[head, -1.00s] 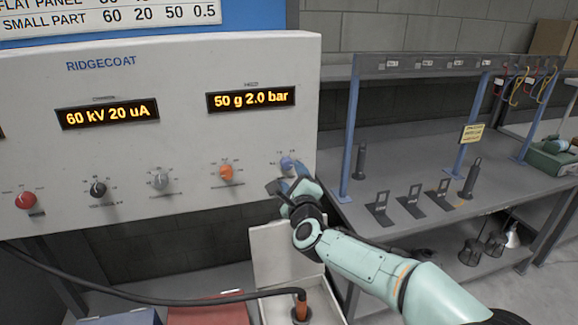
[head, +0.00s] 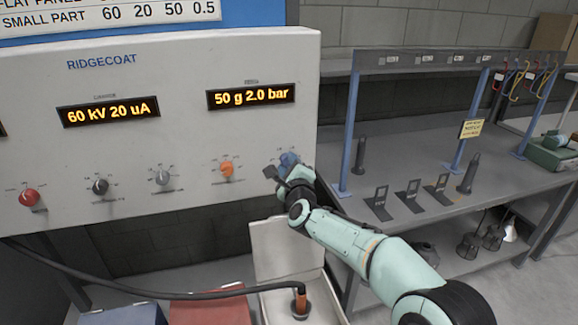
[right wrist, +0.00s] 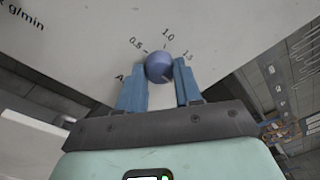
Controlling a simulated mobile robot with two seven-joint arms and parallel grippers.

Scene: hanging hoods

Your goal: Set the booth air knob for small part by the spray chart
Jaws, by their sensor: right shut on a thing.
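The blue air knob (right wrist: 159,67) is on the panel face between the two blue fingers of my right gripper (right wrist: 158,82). The gripper is shut on it. Scale marks 0.5, 1.0 and 1.5 show around the knob; its pointer setting is not clear. The spray chart (head: 115,15) shows SMALL PART 60, 20, 50, 0.5. The right display (head: 251,97) reads 50 g 2.0 bar. The left display (head: 108,111) reads 60 kV 20 uA. My left gripper is out of view.
An orange knob (head: 227,170), a grey knob (head: 162,178), a black knob (head: 100,187) and a red knob (head: 29,197) line the panel to the left. A grey bench (head: 420,165) with blue posts stands right. A hose (head: 150,296) and an open box (head: 275,245) are below.

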